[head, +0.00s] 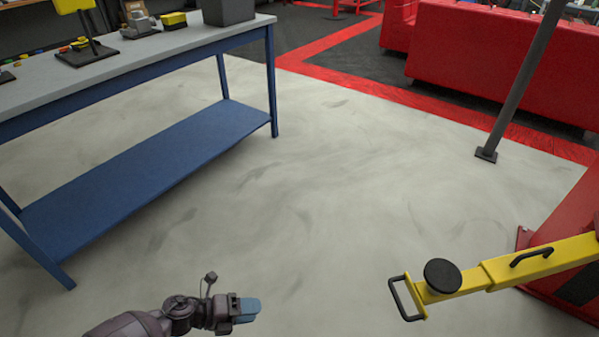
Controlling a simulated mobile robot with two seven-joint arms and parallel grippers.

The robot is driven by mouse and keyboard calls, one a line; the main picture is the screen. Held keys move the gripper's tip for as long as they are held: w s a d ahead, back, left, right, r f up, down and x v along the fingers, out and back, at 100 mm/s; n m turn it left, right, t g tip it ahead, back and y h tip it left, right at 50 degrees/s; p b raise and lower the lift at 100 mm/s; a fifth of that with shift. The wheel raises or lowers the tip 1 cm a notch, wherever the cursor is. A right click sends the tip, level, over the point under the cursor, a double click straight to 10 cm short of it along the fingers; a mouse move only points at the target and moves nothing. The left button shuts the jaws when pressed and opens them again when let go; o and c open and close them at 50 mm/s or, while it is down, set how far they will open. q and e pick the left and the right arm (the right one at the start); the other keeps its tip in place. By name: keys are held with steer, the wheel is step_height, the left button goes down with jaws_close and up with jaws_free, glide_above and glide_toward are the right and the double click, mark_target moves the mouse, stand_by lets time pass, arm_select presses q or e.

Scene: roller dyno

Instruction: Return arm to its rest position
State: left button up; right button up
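A yellow lift arm (505,272) comes in from the right edge at the lower right, above the floor. It has a round black pad (442,276) near its free end, a black loop handle (403,298) at the tip and a black grip (531,257) on top. My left gripper (247,308) is at the bottom, left of centre, its blue fingertips pointing right. It is well apart from the yellow arm, with bare floor between them. The gap between its fingers cannot be made out. My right gripper is not in view.
A grey-topped blue workbench (135,62) with a lower shelf (150,160) stands at left. A red base (570,235) stands under the yellow arm. A slanted dark pole (520,85) meets the floor at right; red sofas (510,55) are behind. The middle floor is clear.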

arm_select(q)
steer(key=s+a+r+n+t+y, duration=0.2)
steer(key=s+a+r+n+y, duration=0.15)
steer(key=s+a+n, duration=0.45)
steer(key=s+a+r+n+t+y, duration=0.1)
steer(key=s+a+r+n+y, duration=0.2)
steer(key=s+a+n+y, duration=0.5)
steer(key=s+a+r+n+t+y, duration=0.1)
steer(key=s+a+r+n+t, duration=0.3)
steer(key=s+n, duration=0.7)
steer(key=shift+w+d+f+n, duration=0.5)
steer(key=shift+d+f+n, duration=0.15)
steer(key=shift+d+n, duration=1.75)
step_height(320, 180, up, 10)
steer(key=p, duration=1.2)
steer(key=shift+w+f+n+y, duration=0.2)
steer(key=shift+n+y, duration=0.1)
steer(key=shift+y, duration=0.15)
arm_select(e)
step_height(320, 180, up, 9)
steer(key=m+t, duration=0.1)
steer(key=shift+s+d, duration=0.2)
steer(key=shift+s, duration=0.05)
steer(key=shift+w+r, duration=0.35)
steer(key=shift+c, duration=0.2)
